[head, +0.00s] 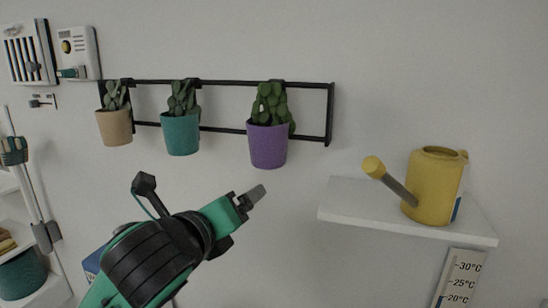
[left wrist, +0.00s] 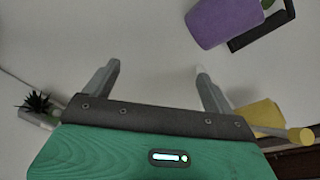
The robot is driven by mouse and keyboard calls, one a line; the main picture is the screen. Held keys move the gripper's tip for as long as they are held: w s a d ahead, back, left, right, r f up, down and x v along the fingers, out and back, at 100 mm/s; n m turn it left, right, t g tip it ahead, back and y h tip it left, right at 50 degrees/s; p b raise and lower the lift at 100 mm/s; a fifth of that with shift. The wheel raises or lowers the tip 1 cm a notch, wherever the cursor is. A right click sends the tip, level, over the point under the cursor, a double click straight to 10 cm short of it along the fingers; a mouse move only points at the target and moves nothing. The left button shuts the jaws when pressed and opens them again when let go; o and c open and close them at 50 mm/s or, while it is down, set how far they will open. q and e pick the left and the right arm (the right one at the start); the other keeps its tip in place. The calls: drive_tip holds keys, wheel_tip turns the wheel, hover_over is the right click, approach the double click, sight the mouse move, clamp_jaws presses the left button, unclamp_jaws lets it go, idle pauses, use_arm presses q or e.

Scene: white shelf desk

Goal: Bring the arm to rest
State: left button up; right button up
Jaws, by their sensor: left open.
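My left gripper (head: 257,194) reaches up from the lower left in the head view. It is in front of the wall, below the purple pot and left of the white shelf. In the left wrist view its two fingers (left wrist: 158,80) stand apart with nothing between them. The gripper is open and empty. My right gripper is not in view.
A black wall rack (head: 220,83) holds a beige pot (head: 114,127), a teal pot (head: 181,134) and a purple pot (head: 268,146), each with a plant. A yellow watering can (head: 434,185) stands on a white shelf (head: 360,205), above a thermometer (head: 462,280).

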use_arm(q)
drive_tip(key=s+a+f+n+g+y, duration=0.1)
drive_tip(key=s+a+f+n+g, duration=0.1)
drive_tip(key=f+n, duration=0.55)
drive_tip(key=s+a+f+n+g, duration=0.2)
drive_tip(key=a+f+n, duration=0.15)
drive_tip(key=f, duration=0.75)
drive_tip(key=s+a+f+n+g+y, duration=0.1)
drive_tip(key=f+n, duration=0.5)
drive_tip(key=f, duration=0.3)
drive_tip(key=s+a+f+n+g+y, duration=0.1)
drive_tip(key=s+a+f+n+g, duration=0.2)
drive_tip(key=s+f, duration=0.35)
drive_tip(key=s+a+f+n+g+y, duration=0.1)
drive_tip(key=s+a+f+n, duration=0.2)
drive_tip(key=s+f+n, duration=0.35)
drive_tip(key=s+a+f+n+g+y, duration=0.1)
drive_tip(key=s+a+f+n+g, duration=0.2)
drive_tip(key=s+f, duration=0.4)
wheel_tip(320, 180, down, 31)
drive_tip(key=b, duration=0.3)
drive_tip(key=s+a+f+g+b, duration=0.2)
drive_tip(key=s+a+f, duration=0.1)
drive_tip(key=s+f, duration=1.7)
wheel_tip(320, 180, down, 4)
drive_tip(key=shift+r, duration=0.25)
drive_tip(key=shift+n, duration=0.25)
